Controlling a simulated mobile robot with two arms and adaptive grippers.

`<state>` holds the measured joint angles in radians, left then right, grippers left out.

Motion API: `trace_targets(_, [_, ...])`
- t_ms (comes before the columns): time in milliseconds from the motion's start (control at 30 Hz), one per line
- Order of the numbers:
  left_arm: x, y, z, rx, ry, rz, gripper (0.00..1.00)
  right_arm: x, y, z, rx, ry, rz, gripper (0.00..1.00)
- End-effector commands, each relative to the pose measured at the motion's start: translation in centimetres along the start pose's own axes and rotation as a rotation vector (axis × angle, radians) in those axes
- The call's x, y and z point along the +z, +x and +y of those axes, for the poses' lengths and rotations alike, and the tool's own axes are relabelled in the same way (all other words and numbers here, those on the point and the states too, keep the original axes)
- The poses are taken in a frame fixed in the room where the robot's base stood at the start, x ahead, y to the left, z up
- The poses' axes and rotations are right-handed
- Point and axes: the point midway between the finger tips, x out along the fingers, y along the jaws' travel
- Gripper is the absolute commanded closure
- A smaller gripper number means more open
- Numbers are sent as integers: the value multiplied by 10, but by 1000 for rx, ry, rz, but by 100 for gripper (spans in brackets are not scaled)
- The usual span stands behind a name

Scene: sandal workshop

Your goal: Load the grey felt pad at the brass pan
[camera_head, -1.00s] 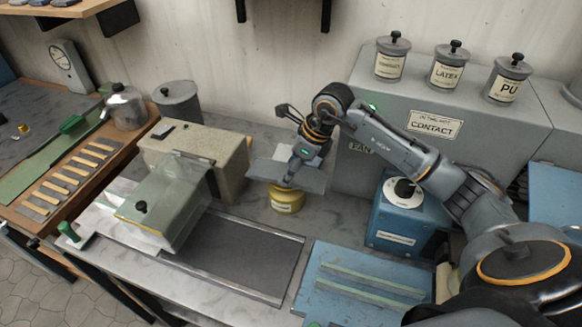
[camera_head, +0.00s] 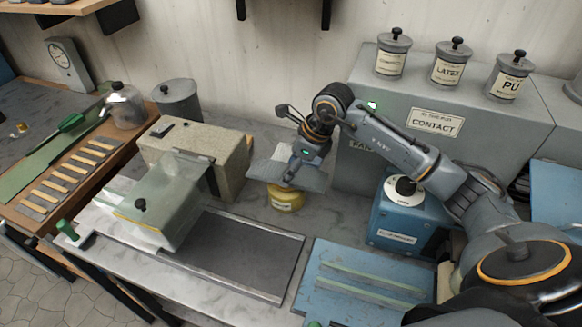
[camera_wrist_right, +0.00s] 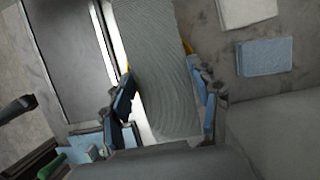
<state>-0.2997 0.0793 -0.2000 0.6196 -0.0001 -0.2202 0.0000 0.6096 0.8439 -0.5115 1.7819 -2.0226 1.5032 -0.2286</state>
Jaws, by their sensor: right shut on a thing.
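The grey felt pad (camera_head: 304,178) is a flat grey sheet in my right gripper (camera_head: 291,181), in the head view. It lies over the brass pan (camera_head: 286,200), a round yellow vessel on the bench, and hides most of its top. I cannot tell whether pad and pan touch. In the right wrist view the pad (camera_wrist_right: 165,65) runs between the blue-tipped fingers of my right gripper (camera_wrist_right: 165,100). A bit of the yellow pan (camera_wrist_right: 188,47) shows past its edge. My left gripper is not in view.
A beige box (camera_head: 200,155) and a clear-covered press (camera_head: 165,200) stand left of the pan. A dark flat plate (camera_head: 235,255) lies in front. A blue device with a dial (camera_head: 395,225) stands to the right, before a grey cabinet (camera_head: 470,130). White (camera_wrist_right: 247,12) and blue (camera_wrist_right: 264,57) squares lie close by.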

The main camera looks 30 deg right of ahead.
Motion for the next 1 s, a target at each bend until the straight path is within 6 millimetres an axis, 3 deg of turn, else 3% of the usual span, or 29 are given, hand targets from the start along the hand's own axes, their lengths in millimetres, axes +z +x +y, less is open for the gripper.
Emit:
trace_targets(467, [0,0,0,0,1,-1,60,0,1,2,4,0,1,64])
trace_targets(1000, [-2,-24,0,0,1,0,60,17,-40,0,1,-1,0,64])
